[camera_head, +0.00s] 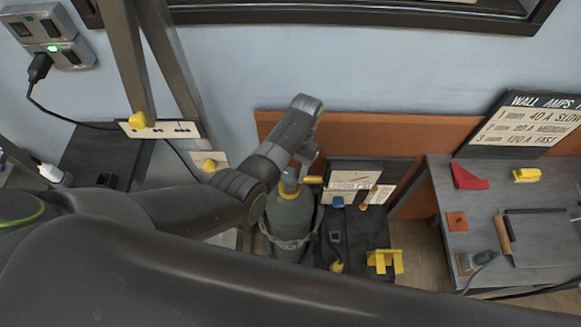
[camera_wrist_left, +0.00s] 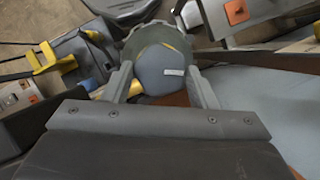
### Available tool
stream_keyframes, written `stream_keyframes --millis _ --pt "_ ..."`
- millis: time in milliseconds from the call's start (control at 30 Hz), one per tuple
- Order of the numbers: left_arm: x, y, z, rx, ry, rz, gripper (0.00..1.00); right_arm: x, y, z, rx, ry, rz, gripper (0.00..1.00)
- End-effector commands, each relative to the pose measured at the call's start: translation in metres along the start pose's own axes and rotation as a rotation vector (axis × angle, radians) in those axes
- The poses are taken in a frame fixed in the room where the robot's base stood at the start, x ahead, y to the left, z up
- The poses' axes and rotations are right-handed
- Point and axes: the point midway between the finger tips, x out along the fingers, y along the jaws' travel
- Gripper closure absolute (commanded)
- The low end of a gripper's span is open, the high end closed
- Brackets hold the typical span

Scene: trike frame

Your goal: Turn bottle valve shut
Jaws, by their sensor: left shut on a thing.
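The grey-green gas bottle (camera_head: 290,215) stands upright against the wall, with a yellow collar at its neck. Its blue-grey valve knob (camera_wrist_left: 160,70) has a white label and fills the middle of the left wrist view. My left gripper (camera_head: 301,165) reaches down onto the bottle's top. In the wrist view one finger lies on each side of the knob, and the gripper is shut on it. In the head view the gripper mostly hides the knob. A yellow outlet (camera_head: 313,180) sticks out to the right below it. My right gripper is not in view.
A welding machine (camera_head: 354,180) with blue and orange plugs stands right of the bottle. A yellow bracket (camera_head: 384,261) sits in front of it. A grey workbench (camera_head: 490,235) with small parts is at the right. A wall socket (camera_head: 47,40) is at the upper left.

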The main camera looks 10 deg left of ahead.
Motion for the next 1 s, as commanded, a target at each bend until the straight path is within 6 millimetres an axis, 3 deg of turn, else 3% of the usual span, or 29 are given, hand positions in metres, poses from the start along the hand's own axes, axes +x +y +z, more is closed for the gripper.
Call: stream_keyframes --millis 500,1000 --pt "0.0019 0.0050 0.0018 0.383 -0.003 -0.155 0.71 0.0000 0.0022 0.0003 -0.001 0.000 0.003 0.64" --pt "0.0018 0.0050 0.0021 0.506 -0.003 -0.207 0.71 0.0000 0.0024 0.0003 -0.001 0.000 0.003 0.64"
